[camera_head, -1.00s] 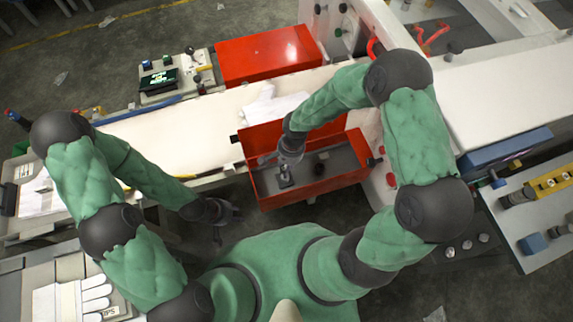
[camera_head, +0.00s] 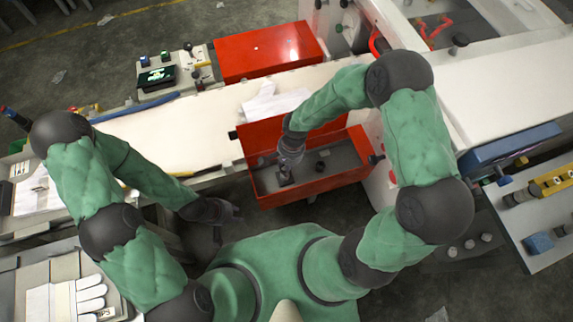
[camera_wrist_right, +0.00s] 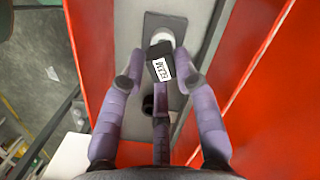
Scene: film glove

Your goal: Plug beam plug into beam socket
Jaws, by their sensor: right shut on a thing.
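The beam plug (camera_wrist_right: 160,66) is a small dark block with a white label, seen between the purple fingers of my right gripper (camera_wrist_right: 160,85) in the right wrist view. The gripper is shut on it. Just beyond it, a pale round fitting (camera_wrist_right: 162,37), possibly the beam socket, sits on a grey plate (camera_wrist_right: 176,20). The plug overlaps its near edge; I cannot tell whether it is inserted. In the head view, my right gripper (camera_head: 290,160) reaches down into the open red box (camera_head: 313,193). My left gripper (camera_head: 222,211) hangs left of the box, its fingers too dark to read.
Red walls stand close on both sides of my right gripper. A dark round part (camera_wrist_right: 149,103) is on the box floor. Behind the box lies a pale conveyor (camera_head: 180,130) with a white glove (camera_head: 272,102). A closed red box (camera_head: 268,52) stands further back.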

